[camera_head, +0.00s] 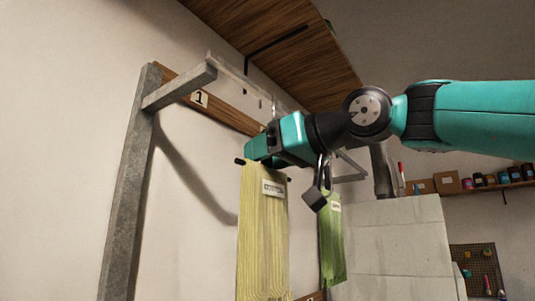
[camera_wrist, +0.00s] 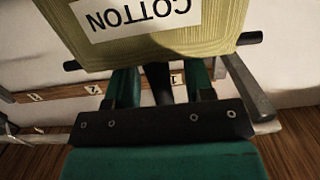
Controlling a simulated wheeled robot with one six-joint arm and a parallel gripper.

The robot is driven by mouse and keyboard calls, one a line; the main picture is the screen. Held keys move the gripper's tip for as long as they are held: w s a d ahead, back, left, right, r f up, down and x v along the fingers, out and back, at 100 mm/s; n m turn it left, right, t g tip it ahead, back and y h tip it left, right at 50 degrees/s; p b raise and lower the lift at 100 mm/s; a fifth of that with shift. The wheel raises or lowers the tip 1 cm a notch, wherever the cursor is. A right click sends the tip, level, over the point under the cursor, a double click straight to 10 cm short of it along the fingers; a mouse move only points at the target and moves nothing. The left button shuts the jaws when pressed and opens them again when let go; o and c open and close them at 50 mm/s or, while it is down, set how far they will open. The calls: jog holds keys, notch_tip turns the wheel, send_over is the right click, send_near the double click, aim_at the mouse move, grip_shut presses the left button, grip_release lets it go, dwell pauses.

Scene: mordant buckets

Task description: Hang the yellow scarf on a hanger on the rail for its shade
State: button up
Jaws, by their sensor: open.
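The pale yellow-green scarf (camera_head: 262,230) hangs straight down over a dark hanger bar, and its white label reads COTTON. The scarf also shows in the wrist view (camera_wrist: 225,25), with the bar's black ends (camera_wrist: 250,39) sticking out on both sides. My gripper (camera_head: 255,152) is right at the scarf's top in the head view. In the wrist view its two teal fingers (camera_wrist: 162,80) stand apart, with a dark piece between them. The fingertips are partly hidden behind the scarf. A grey rail arm (camera_head: 180,87) juts from a post; I cannot tell whether the hanger touches a rail.
A board carries a sign "1" (camera_head: 201,98). A greener scarf (camera_head: 331,240) hangs to the right, near a dark padlock-shaped piece (camera_head: 315,198). A pale block wall (camera_head: 395,240) stands at right. A wooden shelf (camera_head: 270,40) is overhead. Jars (camera_head: 490,180) line a far shelf.

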jog(key=shift+b+v, duration=1.45)
jog(key=shift+v, duration=7.3)
jog(key=w+a+f+m+g+h+b, duration=0.15)
jog(key=f+b, duration=0.25)
jog(key=f, duration=1.1)
jog(key=w+a+f+m+g+h+b, duration=0.1)
jog(key=w+f+m+h+b, duration=0.2)
jog(key=f, duration=1.2)
jog(key=s+f+g+h+b, duration=0.1)
jog(key=s+f, duration=0.4)
jog(key=f, duration=0.6)
jog(key=s+d+f+g+h+b, duration=0.1)
jog(key=s+f+g+b, duration=0.3)
jog(key=f, duration=0.7)
jog(key=s+d+f+n+g+h+b, duration=0.1)
jog(key=s+f+g+h+b, duration=0.1)
jog(key=s+f, duration=0.5)
notch_tip(320, 180, down, 5)
jog(key=shift+s+r+g, duration=0.15)
jog(key=shift+r+g, duration=0.05)
jog(key=shift+g, duration=0.25)
jog(key=shift+h, duration=0.25)
